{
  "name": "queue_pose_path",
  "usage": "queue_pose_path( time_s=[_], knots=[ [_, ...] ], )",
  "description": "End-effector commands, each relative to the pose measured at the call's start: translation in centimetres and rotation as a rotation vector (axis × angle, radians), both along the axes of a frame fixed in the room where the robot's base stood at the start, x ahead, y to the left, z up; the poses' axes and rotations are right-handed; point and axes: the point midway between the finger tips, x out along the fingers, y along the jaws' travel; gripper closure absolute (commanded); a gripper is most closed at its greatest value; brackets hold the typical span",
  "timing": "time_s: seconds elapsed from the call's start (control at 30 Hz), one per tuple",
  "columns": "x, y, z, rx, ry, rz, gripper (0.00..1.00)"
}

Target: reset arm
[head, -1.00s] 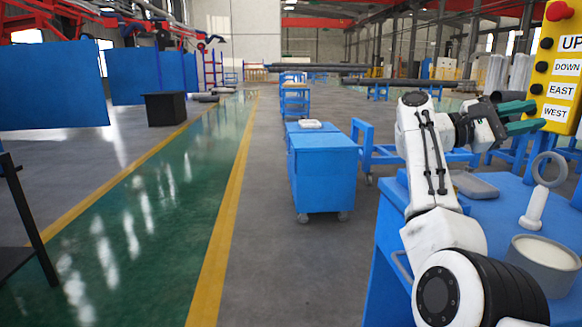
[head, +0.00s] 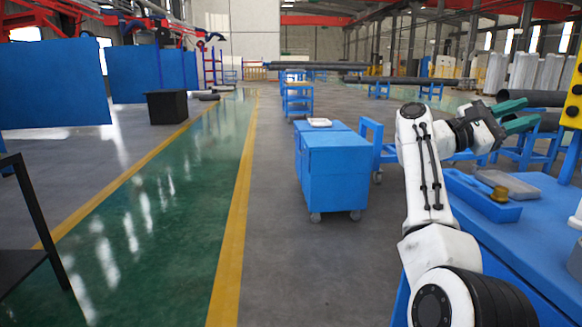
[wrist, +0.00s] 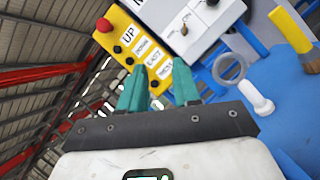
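My gripper (head: 512,115) is raised at the right of the head view, above and behind the blue workbench (head: 530,240). Its two green fingers are apart with nothing between them. In the wrist view my gripper (wrist: 160,88) also shows open and empty, with the yellow control box (wrist: 142,50) beyond the fingertips. The box carries labels such as UP and EAST and a red button. My white arm stands bent upward at the right of the head view, and its lower part covers some of the bench.
A blue tray (head: 480,197) with a brass-coloured item and a grey block lies on the bench. Blue cabinets (head: 333,172) on wheels stand left of my arm. A white flanged piece (wrist: 256,98) and a ring (wrist: 229,69) show in the wrist view. The green lane (head: 150,220) is clear.

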Motion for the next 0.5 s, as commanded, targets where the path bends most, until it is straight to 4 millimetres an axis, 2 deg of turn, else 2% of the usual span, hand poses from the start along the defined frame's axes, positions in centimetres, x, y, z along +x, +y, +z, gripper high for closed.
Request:
queue_pose_path(
  time_s=[0.27, 0.37, 0.5],
  knots=[
    [1.7, 0.4, -1.1, -0.142, 0.232, 0.051, 0.68],
    [2.5, 0.9, -1.8, -0.219, 0.354, 0.070, 0.68],
    [3.9, 2.5, -3.6, -0.370, 0.591, 0.092, 0.68]
  ],
)
